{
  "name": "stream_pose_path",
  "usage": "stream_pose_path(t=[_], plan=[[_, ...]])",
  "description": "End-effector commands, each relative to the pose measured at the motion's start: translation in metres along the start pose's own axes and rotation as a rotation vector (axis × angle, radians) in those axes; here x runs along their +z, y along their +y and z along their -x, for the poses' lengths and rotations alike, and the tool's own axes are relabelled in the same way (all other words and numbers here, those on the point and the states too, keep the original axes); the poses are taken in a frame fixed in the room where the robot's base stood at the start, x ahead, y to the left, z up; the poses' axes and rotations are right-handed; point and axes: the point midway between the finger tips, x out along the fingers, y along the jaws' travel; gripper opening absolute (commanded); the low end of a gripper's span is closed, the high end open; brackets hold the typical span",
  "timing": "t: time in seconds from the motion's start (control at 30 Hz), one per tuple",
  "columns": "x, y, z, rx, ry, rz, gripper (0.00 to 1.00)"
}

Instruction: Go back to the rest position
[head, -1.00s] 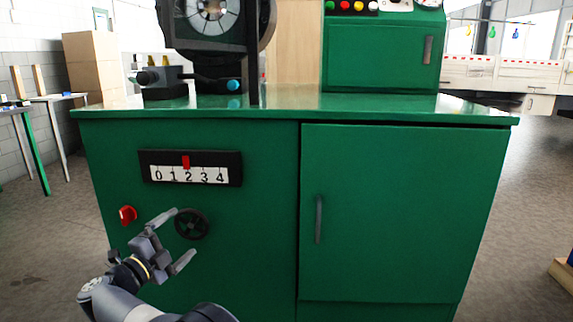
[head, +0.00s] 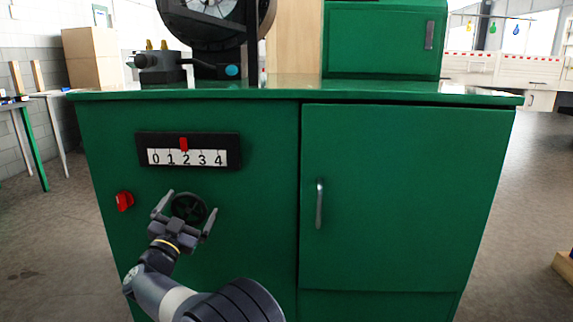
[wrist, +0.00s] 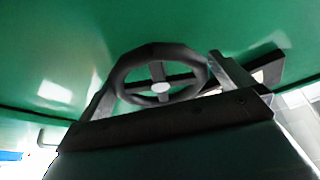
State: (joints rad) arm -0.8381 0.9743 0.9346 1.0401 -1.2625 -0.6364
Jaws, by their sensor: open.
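My gripper (head: 186,212) is open in front of the green cabinet (head: 250,240), with its fingers on either side of a black handwheel (head: 188,206). In the wrist view the handwheel (wrist: 158,82) lies between the two spread fingers (wrist: 160,95), with its spokes and pale hub visible. I cannot tell whether the fingers touch its rim. Above the wheel is a dial plate (head: 187,157) marked 0 to 4, and its red pointer (head: 183,144) stands near 2, slightly to the left of it.
A red knob (head: 124,201) is left of the wheel. A closed cabinet door (head: 400,200) with a handle (head: 319,204) is to the right. A black machine (head: 215,35) and a green box (head: 385,40) stand on top. Open floor (head: 525,190) shows at the right.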

Motion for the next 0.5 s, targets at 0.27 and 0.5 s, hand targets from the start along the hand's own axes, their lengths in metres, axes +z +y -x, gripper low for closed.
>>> stream_pose_path(t=[0.27,0.5], plan=[[-0.0015,-0.0001,-0.0009,-0.142,0.000,0.343,1.00],[-0.0030,-0.0013,-0.0015,-0.262,0.000,0.635,1.00]])
